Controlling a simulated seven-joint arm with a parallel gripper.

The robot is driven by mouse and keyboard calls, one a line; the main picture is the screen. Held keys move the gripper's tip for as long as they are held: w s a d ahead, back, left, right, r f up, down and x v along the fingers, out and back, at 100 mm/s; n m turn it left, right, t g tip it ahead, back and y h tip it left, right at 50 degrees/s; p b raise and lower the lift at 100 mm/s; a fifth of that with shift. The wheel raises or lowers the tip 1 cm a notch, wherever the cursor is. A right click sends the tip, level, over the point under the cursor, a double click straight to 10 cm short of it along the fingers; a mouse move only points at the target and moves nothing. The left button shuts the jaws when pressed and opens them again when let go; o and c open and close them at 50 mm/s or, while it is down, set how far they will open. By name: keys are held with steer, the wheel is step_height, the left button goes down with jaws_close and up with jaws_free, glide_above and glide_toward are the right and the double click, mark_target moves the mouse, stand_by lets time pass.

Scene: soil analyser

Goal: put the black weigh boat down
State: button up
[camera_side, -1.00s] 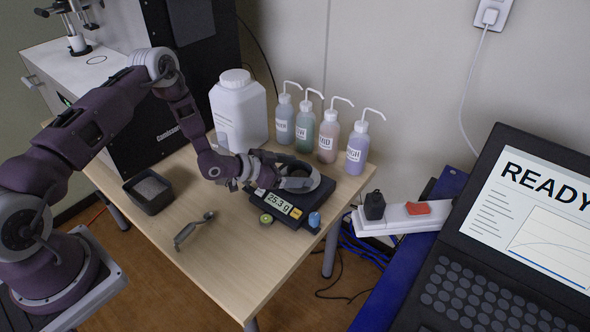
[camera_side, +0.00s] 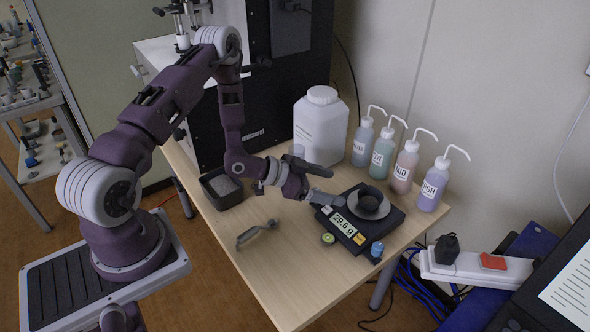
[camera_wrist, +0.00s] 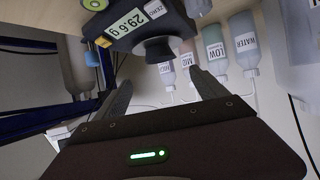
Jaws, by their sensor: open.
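The black weigh boat (camera_side: 371,197) sits upright on the round pan of the black balance (camera_side: 392,222), whose display reads 29.6 g. In the wrist view the weigh boat (camera_wrist: 158,50) shows ahead of the fingers, beside the balance display (camera_wrist: 125,22). My gripper (camera_side: 326,198) is just left of the balance, apart from the weigh boat. In the wrist view my gripper (camera_wrist: 163,92) has its two fingers spread wide with nothing between them. The inside of the weigh boat is too small to make out.
Several wash bottles (camera_side: 407,165) and a white jug (camera_side: 320,130) stand along the back of the table. A black bin of grey material (camera_side: 222,188) is at left, and a scoop (camera_side: 257,232) lies in front. A small green-topped item (camera_side: 328,239) is near the balance.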

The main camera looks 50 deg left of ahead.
steer(key=s+a+r+n+g+y, duration=0.1)
steer(key=s+r+g+y, duration=0.15)
steer(key=r, duration=0.75)
steer(key=s+a+r+n+g+y, duration=0.15)
steer(key=r+y, duration=0.25)
steer(key=r, duration=0.6)
steer(key=s+d+r+n, duration=0.1)
steer(key=s+d+r, duration=0.1)
steer(key=s, duration=0.6)
steer(key=s+d+r+g, duration=0.1)
steer(key=s+d+r, duration=0.2)
steer(key=s, duration=0.6)
steer(key=s+d+r+n+g+h, duration=0.1)
steer(key=s+d+r, duration=0.1)
steer(key=s, duration=0.6)
steer(key=shift+s+d+r+n, duration=0.25)
steer(key=shift+s+d+n, duration=0.1)
steer(key=shift+s+d, duration=0.1)
